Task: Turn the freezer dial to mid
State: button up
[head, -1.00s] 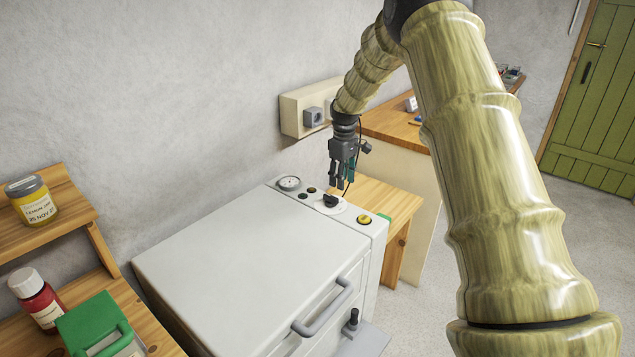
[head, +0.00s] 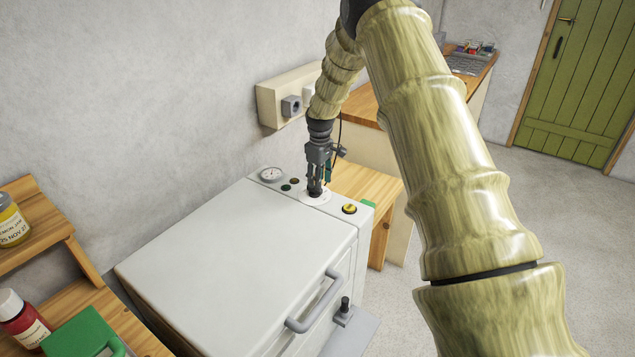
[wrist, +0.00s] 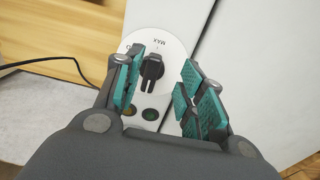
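The freezer dial is a black knob (wrist: 152,73) on a white round plate (wrist: 172,46) marked MAX, in the wrist view. The plate also shows in the head view (head: 316,199) on the freezer's top panel. The white freezer (head: 220,262) has a grey handle. My gripper (head: 315,190) points down over the dial, and in the wrist view its teal-padded fingers (wrist: 160,88) are spread, one on each side of the knob, with gaps. In the head view the fingers hide the knob. I cannot tell the fingertips' exact height against it.
A gauge (head: 271,174), small indicator lights and a yellow button (head: 349,208) share the panel. A wall socket box (head: 288,95) is behind my arm. A wooden stand (head: 365,190) is right of the freezer. Shelves with jars (head: 12,222) and a green box (head: 82,332) are left.

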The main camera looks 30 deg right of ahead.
aim_at(315, 191)
jog(key=shift+g, duration=0.3)
jog(key=w+f, duration=0.2)
jog(key=f, duration=0.1)
jog(key=w+f, duration=0.2)
jog(key=shift+a+f, duration=0.15)
jog(key=shift+a, duration=0.05)
jog(key=shift+s+d+r, duration=0.1)
jog(key=shift+s+r, duration=0.25)
jog(key=shift+s, duration=0.2)
jog(key=shift+s+r, duration=0.6)
jog(key=shift+s, duration=0.1)
jog(key=c, duration=0.4)
jog(key=shift+f, duration=0.1)
jog(key=c, duration=0.3)
jog(key=shift+w+f, duration=0.45)
jog(key=shift+w, duration=0.1)
grip_shut()
